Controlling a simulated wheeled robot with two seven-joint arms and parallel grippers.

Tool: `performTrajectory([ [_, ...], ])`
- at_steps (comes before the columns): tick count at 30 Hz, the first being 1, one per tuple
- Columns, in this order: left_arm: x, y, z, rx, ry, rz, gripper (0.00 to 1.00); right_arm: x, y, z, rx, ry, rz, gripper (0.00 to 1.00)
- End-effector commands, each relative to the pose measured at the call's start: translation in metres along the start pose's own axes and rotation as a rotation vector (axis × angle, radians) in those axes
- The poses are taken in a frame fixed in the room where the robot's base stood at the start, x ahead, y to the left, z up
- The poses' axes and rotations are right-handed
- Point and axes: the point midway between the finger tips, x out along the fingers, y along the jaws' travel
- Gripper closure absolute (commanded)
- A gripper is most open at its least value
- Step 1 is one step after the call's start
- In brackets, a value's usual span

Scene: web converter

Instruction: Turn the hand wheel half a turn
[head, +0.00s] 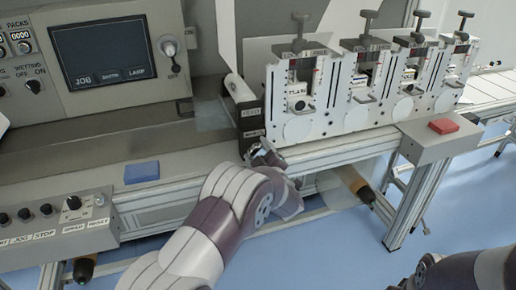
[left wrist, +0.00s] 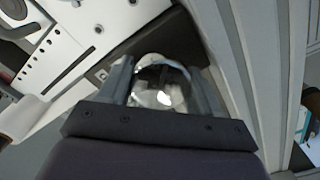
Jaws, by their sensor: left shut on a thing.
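The hand wheel shows in the left wrist view as a shiny, rounded metal piece (left wrist: 160,75) between my two fingers. My left gripper (left wrist: 162,85) is shut on it, with one finger on each side. In the head view my left gripper (head: 266,154) is at the front of the machine, just below the dark labelled block. There my own gripper and wrist hide most of the wheel. The wheel's angle cannot be read. My right arm enters at the bottom right of the head view; its gripper is not clearly seen.
A row of white print units (head: 322,100) with black knobs stands above the rail. A red pad (head: 443,126) on a grey box is to the right, a blue pad (head: 142,172) to the left. A control box (head: 56,225) is at the lower left. Blue floor lies in front.

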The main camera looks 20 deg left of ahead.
Motion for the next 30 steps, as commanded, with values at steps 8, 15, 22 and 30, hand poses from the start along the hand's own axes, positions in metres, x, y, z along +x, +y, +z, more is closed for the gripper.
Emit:
performTrajectory([
  [8,0.0,0.001,-0.001,0.263,-0.003,-0.002,0.67,-0.02,0.0,-0.002,0.0,0.0,0.0,0.57],
  [15,0.0,0.001,-0.001,0.479,-0.003,-0.001,0.67,-0.033,0.0,-0.004,0.0,0.0,0.0,0.57],
  [22,-0.001,0.0,0.0,0.644,-0.004,-0.001,0.67,-0.043,0.0,-0.005,0.0,0.0,0.0,0.57],
  [30,-0.001,-0.001,0.001,0.762,-0.004,-0.001,0.67,-0.049,0.0,-0.006,0.0,0.0,0.0,0.57],
])
